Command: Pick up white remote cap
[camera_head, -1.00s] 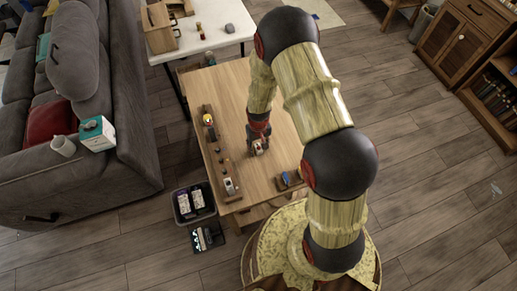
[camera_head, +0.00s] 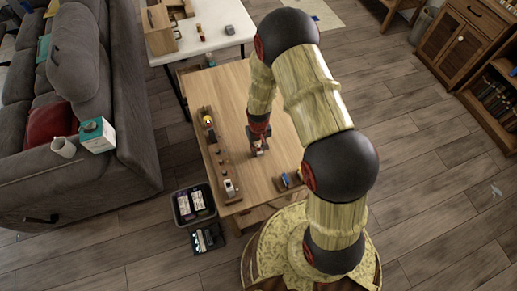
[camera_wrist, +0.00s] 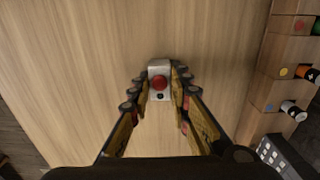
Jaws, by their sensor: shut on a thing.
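The white remote cap (camera_wrist: 159,69) shows in the wrist view as a small pale block with a round red button and a dark spot on its face. My gripper (camera_wrist: 160,88) has one finger on each side of it and is shut on it. In the head view my gripper (camera_head: 257,143) is over the middle of the wooden table (camera_head: 279,123), and the cap is mostly hidden by it. I cannot tell whether the cap touches the table top.
In the wrist view, a wooden rack (camera_wrist: 275,75) with coloured dots and battery-like cylinders stands at the right, beside a grey keypad-like object (camera_wrist: 281,155). In the head view, a black bin (camera_head: 193,204) is on the floor left of the table.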

